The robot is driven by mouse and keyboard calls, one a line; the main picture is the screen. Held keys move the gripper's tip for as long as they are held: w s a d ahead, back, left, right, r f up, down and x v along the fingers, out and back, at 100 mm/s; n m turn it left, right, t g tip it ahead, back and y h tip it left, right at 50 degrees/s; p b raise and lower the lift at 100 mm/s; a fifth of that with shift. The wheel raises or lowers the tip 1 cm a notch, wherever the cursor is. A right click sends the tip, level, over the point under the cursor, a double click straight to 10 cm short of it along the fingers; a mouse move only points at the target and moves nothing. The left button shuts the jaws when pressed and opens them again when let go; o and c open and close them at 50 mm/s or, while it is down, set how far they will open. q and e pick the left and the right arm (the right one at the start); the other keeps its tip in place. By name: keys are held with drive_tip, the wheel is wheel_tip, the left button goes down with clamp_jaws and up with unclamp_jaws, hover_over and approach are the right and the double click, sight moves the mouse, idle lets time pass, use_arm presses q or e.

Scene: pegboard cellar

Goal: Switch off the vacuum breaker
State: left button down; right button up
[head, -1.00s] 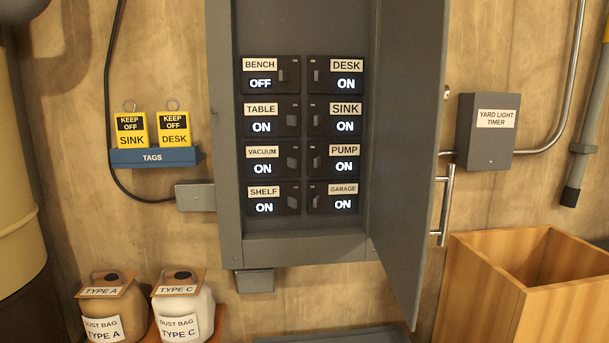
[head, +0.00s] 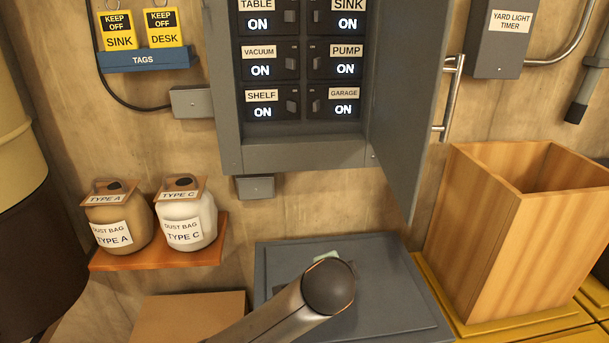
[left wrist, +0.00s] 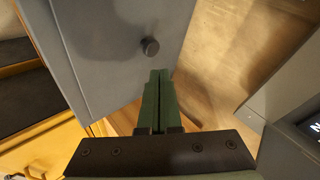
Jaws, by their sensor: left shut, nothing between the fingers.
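The vacuum breaker (head: 270,63) is in the left column of the open grey breaker panel (head: 300,155). Its display reads ON and its small grey switch (head: 291,62) is on the right side of the module. In the head view my left arm comes in from below, under the panel, and its rounded end hides most of the gripper. In the left wrist view my left gripper (left wrist: 158,88) has green fingers pressed together, empty, in front of a grey surface with a dark knob. Part of a lit display (left wrist: 315,134) shows at that view's right edge. My right gripper is not in view.
Table, sink, pump, shelf and garage breakers read ON. The panel door (head: 408,90) hangs open at the right, with a handle (head: 449,95). A wooden bin (head: 520,240), a dust-bag shelf (head: 160,246) and a grey box (head: 400,300) lie lower.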

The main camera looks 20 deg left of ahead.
use_arm(q)
drive_tip(key=w+a+r+m+t+y, duration=0.15)
drive_tip(key=w+r, duration=0.25)
drive_tip(key=r, duration=0.4)
drive_tip(key=w+a+r+t+y, duration=0.15)
drive_tip(key=w+r, duration=0.25)
drive_tip(key=r, duration=0.4)
drive_tip(key=n+t+y, duration=0.1)
drive_tip(key=y, duration=0.5)
approach(299, 65)
drive_tip(key=v, duration=0.4)
drive_tip(key=shift+w+f, duration=0.1)
drive_tip(key=shift+w, duration=0.15)
drive_tip(key=shift+p+x, duration=1.6)
drive_tip(key=shift+x, duration=3.4)
drive_tip(key=shift+s+a, duration=0.1)
